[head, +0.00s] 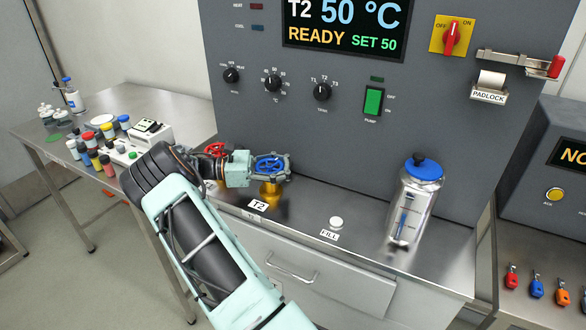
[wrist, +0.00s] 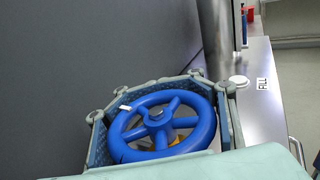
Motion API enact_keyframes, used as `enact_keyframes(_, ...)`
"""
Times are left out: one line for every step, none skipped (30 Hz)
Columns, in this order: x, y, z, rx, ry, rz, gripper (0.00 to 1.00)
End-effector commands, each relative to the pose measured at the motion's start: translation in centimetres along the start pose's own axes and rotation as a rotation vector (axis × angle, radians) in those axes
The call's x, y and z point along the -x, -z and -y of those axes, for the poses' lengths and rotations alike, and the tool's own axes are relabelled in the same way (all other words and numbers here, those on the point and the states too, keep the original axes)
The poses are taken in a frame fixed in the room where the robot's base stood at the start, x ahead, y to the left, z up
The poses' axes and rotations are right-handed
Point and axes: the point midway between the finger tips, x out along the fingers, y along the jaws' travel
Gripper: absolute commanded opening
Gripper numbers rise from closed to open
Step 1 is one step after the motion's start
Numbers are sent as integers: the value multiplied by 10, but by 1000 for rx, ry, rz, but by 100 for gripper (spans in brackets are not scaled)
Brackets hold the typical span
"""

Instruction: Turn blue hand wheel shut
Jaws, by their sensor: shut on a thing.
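The blue hand wheel (head: 270,166) sits on a brass valve body (head: 270,190) at the front of the grey panel, beside the T2 label (head: 258,206). My gripper (head: 272,164) reaches in from the left and is shut around the wheel. In the wrist view the fingers of my gripper (wrist: 163,125) lie on both sides of its rim. Most of the brass valve is hidden below the wheel there.
A red hand wheel (head: 216,150) is just behind my wrist, partly hidden. The counter between is clear. Several jars crowd the left table (head: 165,105).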

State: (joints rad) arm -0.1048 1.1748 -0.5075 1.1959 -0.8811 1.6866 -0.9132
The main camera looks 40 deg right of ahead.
Motion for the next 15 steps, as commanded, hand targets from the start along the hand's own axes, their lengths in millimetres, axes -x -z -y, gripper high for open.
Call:
enact_keyframes(7,2,0,1,-7,-7,11)
enact_keyframes(7,1,0,1,-6,-7,11)
enact_keyframes(7,1,0,1,-5,-7,11)
enact_keyframes(7,1,0,1,-4,-7,11)
enact_keyframes(7,1,0,1,-4,-7,11)
enact_keyframes(7,0,0,1,-4,-7,11)
enact_keyframes(7,0,0,1,-4,-7,11)
enact_keyframes(7,0,0,0,-4,-7,11)
enact_keyframes(7,0,0,0,-5,-7,11)
enact_keyframes(7,0,0,0,-5,-7,11)
enact_keyframes(7,0,0,-1,-5,-7,11)
enact_keyframes(7,0,0,-1,-5,-7,11)
enact_keyframes(7,0,0,-1,-5,-7,38)
enact_keyframes(7,0,0,-1,-5,-6,42)
enact_keyframes(6,0,0,-1,-5,-6,46)
